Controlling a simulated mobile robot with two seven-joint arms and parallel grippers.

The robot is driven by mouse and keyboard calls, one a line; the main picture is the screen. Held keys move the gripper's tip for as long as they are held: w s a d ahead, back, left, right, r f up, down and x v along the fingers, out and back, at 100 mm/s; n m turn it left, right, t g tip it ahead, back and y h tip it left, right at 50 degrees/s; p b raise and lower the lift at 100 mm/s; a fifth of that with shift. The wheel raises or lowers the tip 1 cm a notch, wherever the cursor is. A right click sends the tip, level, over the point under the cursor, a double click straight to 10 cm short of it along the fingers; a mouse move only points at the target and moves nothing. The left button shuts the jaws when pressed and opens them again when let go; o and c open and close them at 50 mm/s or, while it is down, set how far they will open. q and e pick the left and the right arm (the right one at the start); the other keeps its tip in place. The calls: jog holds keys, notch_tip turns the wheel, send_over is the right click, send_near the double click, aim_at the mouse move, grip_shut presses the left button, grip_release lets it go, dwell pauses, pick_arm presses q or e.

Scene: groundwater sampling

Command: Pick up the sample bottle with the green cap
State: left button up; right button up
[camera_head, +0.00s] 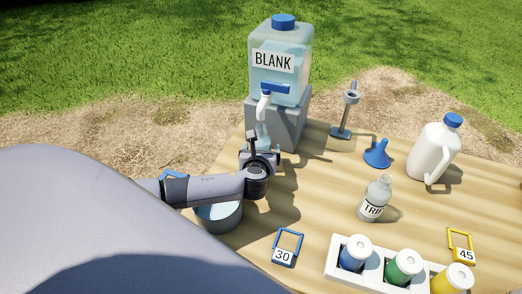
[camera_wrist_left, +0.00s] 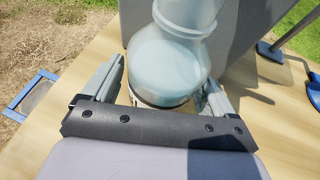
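A green item with a pale disc on top (camera_head: 403,266), apparently a green-capped bottle, stands in the white rack (camera_head: 334,266) at the front right, between a blue one (camera_head: 355,253) and a yellow one (camera_head: 453,280). My left gripper (camera_head: 261,152) is far from it, at the dispenser's spout. Its fingers stand on both sides of a clear bottle (camera_head: 262,133), which also fills the space between them in the left wrist view (camera_wrist_left: 172,65). I cannot tell whether the fingers press on it. My right gripper is not in view.
The BLANK dispenser (camera_head: 281,85) stands on a grey block (camera_head: 290,122) at the back. A TRIP bottle (camera_head: 375,200), a blue funnel (camera_head: 378,153), a white jug (camera_head: 433,152) and a metal stand (camera_head: 343,115) are on the right. A round container (camera_head: 219,217) sits under my left arm.

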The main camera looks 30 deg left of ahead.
pick_arm(q)
jog(key=c, duration=1)
jog(key=shift+c, duration=0.4)
jog(key=shift+r, duration=0.15)
